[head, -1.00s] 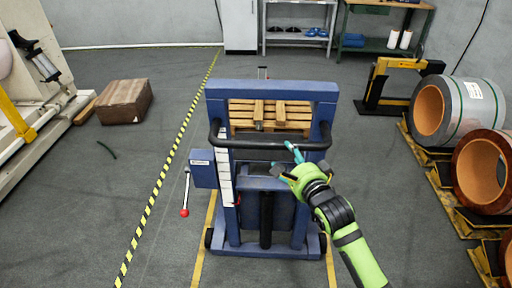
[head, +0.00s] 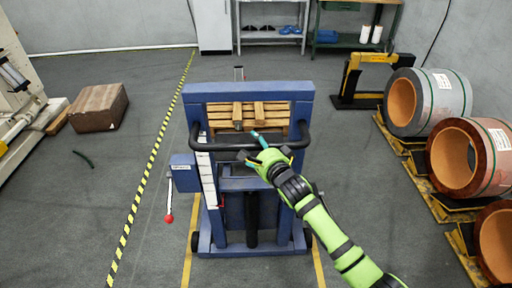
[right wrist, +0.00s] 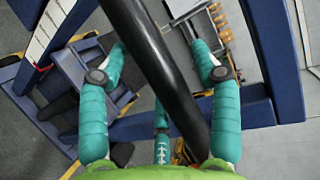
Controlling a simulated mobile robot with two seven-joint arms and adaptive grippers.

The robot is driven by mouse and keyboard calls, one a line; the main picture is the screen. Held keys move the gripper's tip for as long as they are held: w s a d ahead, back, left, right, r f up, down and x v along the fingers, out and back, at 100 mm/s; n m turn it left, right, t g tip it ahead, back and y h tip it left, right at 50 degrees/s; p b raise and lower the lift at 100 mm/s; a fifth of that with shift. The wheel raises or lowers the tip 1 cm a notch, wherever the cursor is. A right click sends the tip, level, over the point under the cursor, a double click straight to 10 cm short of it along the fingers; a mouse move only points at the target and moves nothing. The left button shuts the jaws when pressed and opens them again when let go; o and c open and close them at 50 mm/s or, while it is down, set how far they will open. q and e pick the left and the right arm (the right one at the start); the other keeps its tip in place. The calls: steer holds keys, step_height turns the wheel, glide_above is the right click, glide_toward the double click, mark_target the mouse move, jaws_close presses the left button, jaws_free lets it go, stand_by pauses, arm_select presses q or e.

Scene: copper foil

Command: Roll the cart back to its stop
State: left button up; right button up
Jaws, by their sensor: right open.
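The blue cart (head: 220,225) stands upright in the middle of the head view, with a black push bar (head: 225,145) across its near side and wooden slats behind it. I cannot make out a stop. My right gripper (head: 261,142) is open at the push bar, right of its middle. In the right wrist view the black bar (right wrist: 160,65) runs between the spread teal fingers (right wrist: 158,55); contact cannot be told. My left gripper is not in view.
Copper and steel coils (head: 428,103) lie on yellow-edged pallets at the right. A brown box (head: 98,108) stands at the left, beyond a yellow-black floor stripe (head: 145,180). A yellow-and-black stand (head: 350,82) and shelves (head: 272,38) are behind. A red-knobbed lever (head: 169,218) hangs from the cart's left side.

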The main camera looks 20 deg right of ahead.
jaws_close()
steer(key=shift+w+d+r+b, duration=0.1)
steer(key=shift+w+d+b, duration=0.1)
steer(key=shift+w, duration=0.45)
steer(key=shift+w+d+r+b, duration=0.1)
steer(key=shift+w+d+b, duration=0.15)
steer(key=shift+w, duration=0.4)
steer(key=shift+w+d+r+b, duration=0.1)
steer(key=shift+w+d+b, duration=0.1)
steer(key=shift+w, duration=0.45)
jaws_free()
steer(key=shift+w+f, duration=0.1)
steer(key=shift+f, duration=0.1)
steer(key=v, duration=1.2)
steer(key=shift+a, duration=0.1)
